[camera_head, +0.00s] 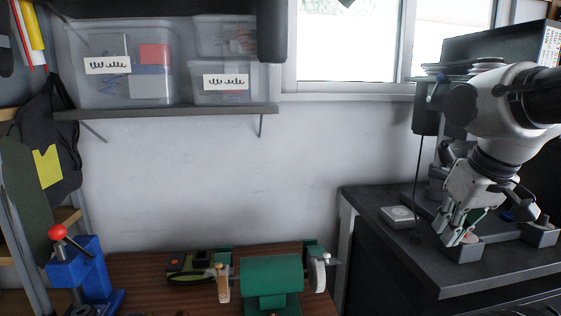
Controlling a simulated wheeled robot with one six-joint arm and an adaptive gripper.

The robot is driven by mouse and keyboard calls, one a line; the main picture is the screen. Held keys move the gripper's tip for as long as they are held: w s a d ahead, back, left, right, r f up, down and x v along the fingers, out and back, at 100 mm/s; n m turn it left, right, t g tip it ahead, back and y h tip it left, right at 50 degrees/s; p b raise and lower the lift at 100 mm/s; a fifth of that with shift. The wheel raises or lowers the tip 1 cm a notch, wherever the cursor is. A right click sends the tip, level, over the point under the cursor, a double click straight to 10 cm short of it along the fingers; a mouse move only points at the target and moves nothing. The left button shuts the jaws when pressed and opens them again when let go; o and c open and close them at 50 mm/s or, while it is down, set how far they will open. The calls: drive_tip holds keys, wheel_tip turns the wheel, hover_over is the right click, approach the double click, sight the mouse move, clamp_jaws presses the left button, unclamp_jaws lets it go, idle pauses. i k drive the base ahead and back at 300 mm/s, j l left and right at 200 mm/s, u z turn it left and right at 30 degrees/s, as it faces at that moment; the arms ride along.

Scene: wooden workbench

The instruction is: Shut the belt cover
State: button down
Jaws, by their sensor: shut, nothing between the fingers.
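The belt cover (490,42) is a dark grey lid at the top of a drill press at the upper right. It stands raised and tilted up, with a printed chart at its right end. Below it, stacked grey pulleys (481,66) are exposed. My gripper (458,236) is shut and empty, pointing down low over the right bench, well below the cover. My white arm hides part of the drill press and the right part of the cover housing.
A small white box (398,216) and grey vise-like blocks (465,251) are on the dark right bench (450,283). A green bench grinder (271,273) and blue press (85,268) stand on the wooden bench at left. A shelf (170,111) holds clear bins.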

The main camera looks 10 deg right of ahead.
sight(538, 41)
drive_tip(key=z, duration=1.05)
drive_tip(key=l, duration=0.1)
